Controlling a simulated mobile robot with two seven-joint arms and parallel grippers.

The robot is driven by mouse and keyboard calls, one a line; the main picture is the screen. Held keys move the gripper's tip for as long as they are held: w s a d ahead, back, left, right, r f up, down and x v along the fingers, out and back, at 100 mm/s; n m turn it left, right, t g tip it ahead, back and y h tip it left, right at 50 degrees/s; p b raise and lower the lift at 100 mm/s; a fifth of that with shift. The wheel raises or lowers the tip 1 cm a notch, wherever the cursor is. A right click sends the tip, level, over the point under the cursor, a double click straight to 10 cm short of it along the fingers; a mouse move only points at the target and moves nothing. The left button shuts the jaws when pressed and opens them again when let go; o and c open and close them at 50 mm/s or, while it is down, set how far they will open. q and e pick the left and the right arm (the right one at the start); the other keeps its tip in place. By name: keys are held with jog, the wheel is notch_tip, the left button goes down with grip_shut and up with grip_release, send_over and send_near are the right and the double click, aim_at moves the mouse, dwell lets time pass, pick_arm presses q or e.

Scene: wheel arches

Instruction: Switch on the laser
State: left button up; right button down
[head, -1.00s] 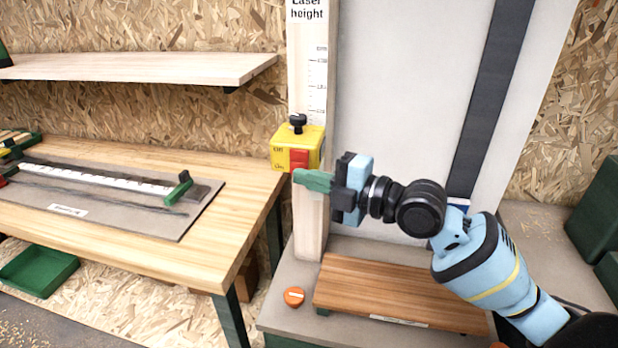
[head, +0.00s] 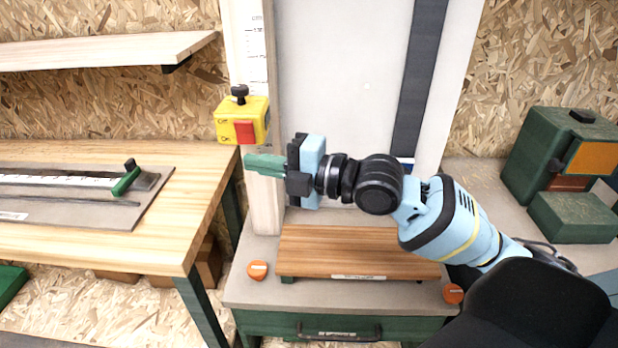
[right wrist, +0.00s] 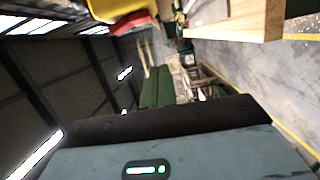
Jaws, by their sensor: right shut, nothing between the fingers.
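The yellow switch box (head: 232,110) is mounted on the pale upright post, with a black knob (head: 239,92) on top. On its front is a red switch (head: 244,131), with small labels to its left that seem to read Off above On. I cannot tell which way the switch is tipped. My right gripper (head: 248,162) has its green fingers shut and empty, pointing left, just below the switch with a small visible gap. In the right wrist view the yellow box (right wrist: 112,10) shows at the top, beyond the green fingers (right wrist: 157,87). My left gripper is not in view.
A wooden workbench (head: 190,205) stands left, with a grey board (head: 100,212) and measuring rail on it. Below my right arm is a wooden plate (head: 340,248) with orange knobs (head: 257,270) nearby. A green machine (head: 550,150) stands at the right. A shelf (head: 110,52) hangs upper left.

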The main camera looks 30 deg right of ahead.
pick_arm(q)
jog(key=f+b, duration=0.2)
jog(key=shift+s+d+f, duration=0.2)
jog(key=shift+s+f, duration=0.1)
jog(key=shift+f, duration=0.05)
pick_arm(e)
jog(key=v, duration=0.8)
jog(key=shift+w+d+f, duration=0.2)
jog(key=shift+d+f, duration=0.1)
jog(key=shift+f, duration=0.2)
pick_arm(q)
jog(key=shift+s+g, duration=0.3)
